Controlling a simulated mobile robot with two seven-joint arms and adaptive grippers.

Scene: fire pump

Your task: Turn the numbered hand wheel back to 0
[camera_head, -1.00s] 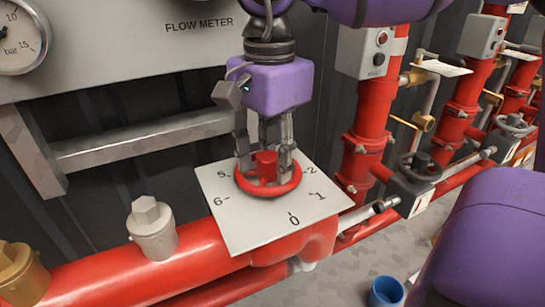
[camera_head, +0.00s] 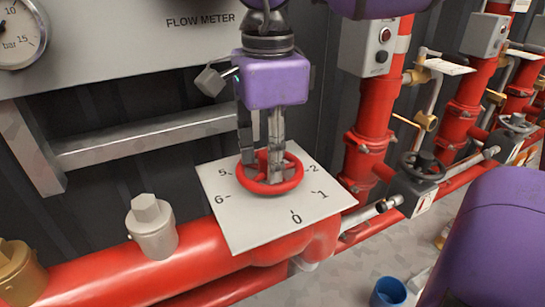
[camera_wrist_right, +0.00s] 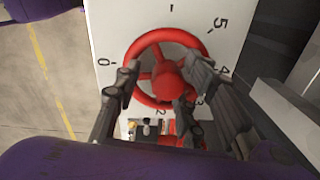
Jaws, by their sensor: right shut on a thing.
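The red hand wheel (camera_head: 277,187) sits on a white numbered plate (camera_head: 235,232) over the red pipe. In the head view, 0 is at the plate's front edge, 1 and 2 are to the right, 5 and 6 to the left. My right gripper (camera_head: 262,160) points down at the wheel from above and is shut on it. The right wrist view shows the wheel (camera_wrist_right: 165,36) with its spokes and hub, the fingers (camera_wrist_right: 160,92) at its rim. No pointer mark on the wheel can be made out. My left gripper is not in view.
A capped grey fitting (camera_head: 150,222) stands on the pipe left of the plate. A black hand wheel (camera_head: 422,167) and red uprights (camera_head: 372,110) are to the right. A grey panel with a gauge (camera_head: 18,38) is behind. A blue cup (camera_head: 389,292) is below right.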

